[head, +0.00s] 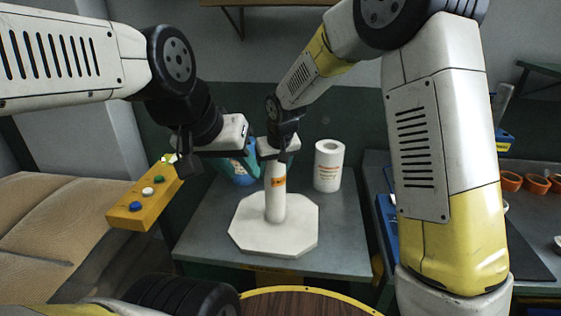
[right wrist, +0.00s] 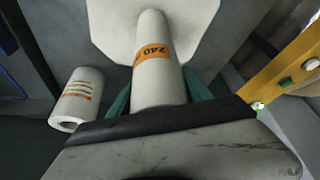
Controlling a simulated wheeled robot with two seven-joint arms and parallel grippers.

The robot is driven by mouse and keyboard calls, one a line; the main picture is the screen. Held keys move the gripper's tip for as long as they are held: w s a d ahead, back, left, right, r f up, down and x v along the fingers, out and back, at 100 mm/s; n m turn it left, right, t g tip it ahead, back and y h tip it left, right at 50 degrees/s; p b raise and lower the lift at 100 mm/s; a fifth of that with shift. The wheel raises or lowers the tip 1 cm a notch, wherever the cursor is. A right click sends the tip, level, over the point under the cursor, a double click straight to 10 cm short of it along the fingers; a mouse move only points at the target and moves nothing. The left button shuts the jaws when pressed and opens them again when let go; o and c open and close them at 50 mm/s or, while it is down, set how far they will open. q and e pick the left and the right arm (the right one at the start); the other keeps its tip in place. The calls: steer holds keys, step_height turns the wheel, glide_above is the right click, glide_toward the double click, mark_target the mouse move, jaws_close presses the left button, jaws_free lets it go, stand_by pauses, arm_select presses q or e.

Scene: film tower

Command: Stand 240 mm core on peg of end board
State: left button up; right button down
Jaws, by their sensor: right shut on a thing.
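The white octagonal end board (head: 245,236) lies flat on the grey table. The 240 mm core (head: 275,202), a white tube with an orange label, stands upright over the middle of the board; it also shows in the right wrist view (right wrist: 155,85), its label reading 240. Its lower end appears to meet the board, and the peg is not visible. My right gripper (head: 277,152) is shut on the core's upper end, with teal fingers on both sides in the right wrist view (right wrist: 158,100). My left gripper (head: 216,160) is left of the core, above the table; its jaw opening is unclear.
A white roll with orange print (head: 328,168) stands behind the board at right. A blue object (head: 238,172) is partly hidden behind my left gripper. A yellow button box (head: 145,200) is at the table's left. Orange rings (head: 511,181) lie on the right bench.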

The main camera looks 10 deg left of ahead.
steer(key=shift+f, duration=0.3)
stand_by(0.6)
steer(key=shift+c, duration=1.9)
jaws_free()
steer(key=v, duration=0.7)
steer(key=shift+r, duration=0.35)
steer(key=shift+s+d, duration=0.1)
steer(key=shift+s, duration=0.05)
